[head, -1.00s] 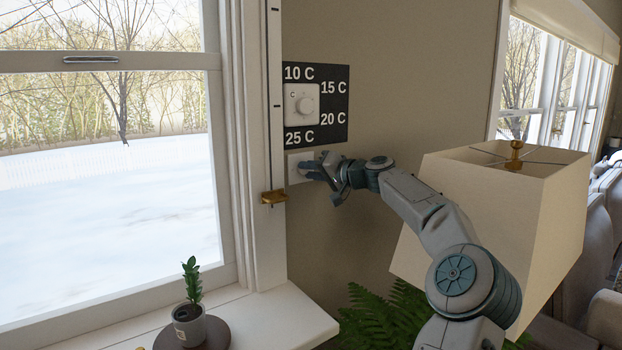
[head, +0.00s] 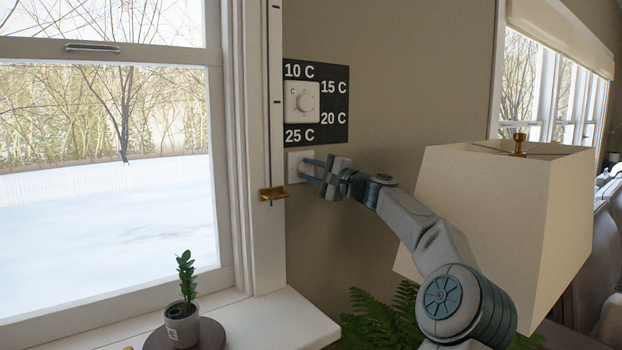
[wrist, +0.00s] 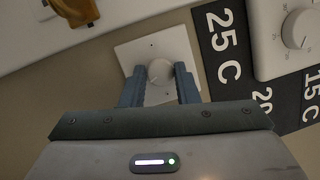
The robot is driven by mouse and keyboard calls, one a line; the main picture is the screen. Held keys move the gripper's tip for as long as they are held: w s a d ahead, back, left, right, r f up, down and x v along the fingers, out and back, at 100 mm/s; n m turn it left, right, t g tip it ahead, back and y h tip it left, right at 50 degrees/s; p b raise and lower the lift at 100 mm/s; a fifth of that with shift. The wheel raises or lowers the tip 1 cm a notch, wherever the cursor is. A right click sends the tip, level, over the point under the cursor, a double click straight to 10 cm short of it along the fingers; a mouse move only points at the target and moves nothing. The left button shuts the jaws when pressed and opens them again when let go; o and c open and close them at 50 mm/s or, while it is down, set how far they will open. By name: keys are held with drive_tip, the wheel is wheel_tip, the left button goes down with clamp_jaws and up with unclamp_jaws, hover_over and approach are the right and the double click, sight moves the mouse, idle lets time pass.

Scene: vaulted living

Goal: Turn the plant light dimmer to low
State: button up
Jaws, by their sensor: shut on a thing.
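The plant light dimmer is a small white square wall plate (head: 294,167) below the black temperature panel. Its round white knob (wrist: 160,72) shows in the wrist view between the two blue fingers. My gripper (head: 308,170) is at the plate, shut on the knob with a finger on each side. The wrist view shows the same gripper (wrist: 160,85) rolled relative to the wall, with the panel's lettering turned sideways. In the head view the fingers partly hide the knob. I cannot read any setting mark on the plate (wrist: 133,54).
A thermostat dial (head: 303,102) on a black temperature panel (head: 335,105) is just above. A brass bracket (head: 272,194) sits on the window frame to the left. A potted plant (head: 183,325) stands on the sill. A lampshade (head: 480,230) is close to my arm's right.

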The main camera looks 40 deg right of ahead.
drive_tip(key=shift+m+t+b, duration=0.3)
drive_tip(key=shift+m+b, duration=0.15)
drive_tip(key=shift+m, duration=0.45)
drive_tip(key=o, duration=1)
drive_tip(key=shift+c, duration=0.2)
